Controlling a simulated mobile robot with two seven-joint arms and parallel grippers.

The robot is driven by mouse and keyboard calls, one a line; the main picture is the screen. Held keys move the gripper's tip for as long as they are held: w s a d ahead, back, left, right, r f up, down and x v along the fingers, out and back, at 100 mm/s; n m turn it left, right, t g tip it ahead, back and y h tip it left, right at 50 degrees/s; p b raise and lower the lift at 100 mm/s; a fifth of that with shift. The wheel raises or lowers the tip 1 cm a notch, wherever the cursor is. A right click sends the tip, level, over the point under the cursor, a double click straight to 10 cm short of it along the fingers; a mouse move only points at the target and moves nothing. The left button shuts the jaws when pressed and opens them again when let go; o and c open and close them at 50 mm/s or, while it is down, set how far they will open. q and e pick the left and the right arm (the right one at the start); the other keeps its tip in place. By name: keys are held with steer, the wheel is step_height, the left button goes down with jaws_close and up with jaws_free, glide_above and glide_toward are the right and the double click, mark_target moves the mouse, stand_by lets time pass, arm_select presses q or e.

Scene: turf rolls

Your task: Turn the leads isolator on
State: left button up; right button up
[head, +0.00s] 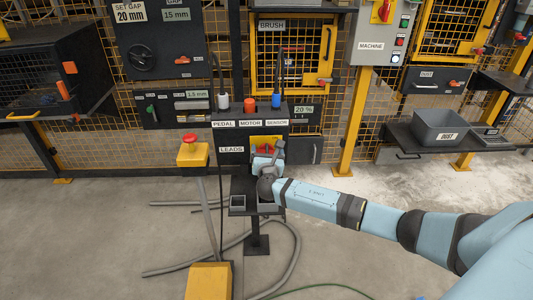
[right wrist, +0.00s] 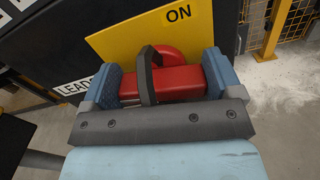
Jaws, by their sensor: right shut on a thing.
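The leads isolator is a red handle (right wrist: 180,82) on a yellow plate (right wrist: 125,40) marked ON, beside a LEADS label (right wrist: 75,87). In the head view the yellow and red isolator (head: 266,142) is on the black panel, right of the LEADS label (head: 231,149), and partly hidden by my gripper. My right gripper (head: 267,162) is at the isolator. In the right wrist view its two blue fingers (right wrist: 160,70) are on either side of the red handle and shut on it. A dark loop crosses the handle between the fingers. My left gripper is not in view.
Above the isolator are the PEDAL, MOTOR and SENSOR labels (head: 250,124) with coloured plugs. A small tray stand (head: 238,203) is just below. A red button on a yellow box (head: 192,151) stands to the left. Grey hoses (head: 290,240) lie on the floor.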

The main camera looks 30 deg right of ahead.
steer(key=m, duration=0.2)
steer(key=shift+s+d+f+m+b, duration=0.1)
steer(key=shift+f+m+b, duration=0.1)
steer(key=shift+m+b, duration=0.55)
steer(key=shift+m, duration=0.45)
steer(key=m+b, duration=0.1)
steer(key=m, duration=0.1)
steer(key=m+b, duration=0.1)
steer(key=m, duration=0.1)
steer(key=shift+d+f+m, duration=0.15)
steer(key=shift+f+m, duration=0.05)
steer(key=shift+m, duration=0.1)
steer(key=m+b, duration=0.3)
steer(key=m, duration=0.2)
steer(key=shift+s+f+b, duration=0.1)
steer(key=shift+b, duration=0.2)
steer(key=shift+m, duration=0.3)
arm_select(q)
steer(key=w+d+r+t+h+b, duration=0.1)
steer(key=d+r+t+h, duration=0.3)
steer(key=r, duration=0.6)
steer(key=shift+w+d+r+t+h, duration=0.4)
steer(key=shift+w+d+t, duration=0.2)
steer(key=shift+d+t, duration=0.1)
arm_select(e)
steer(key=shift+m, duration=0.8)
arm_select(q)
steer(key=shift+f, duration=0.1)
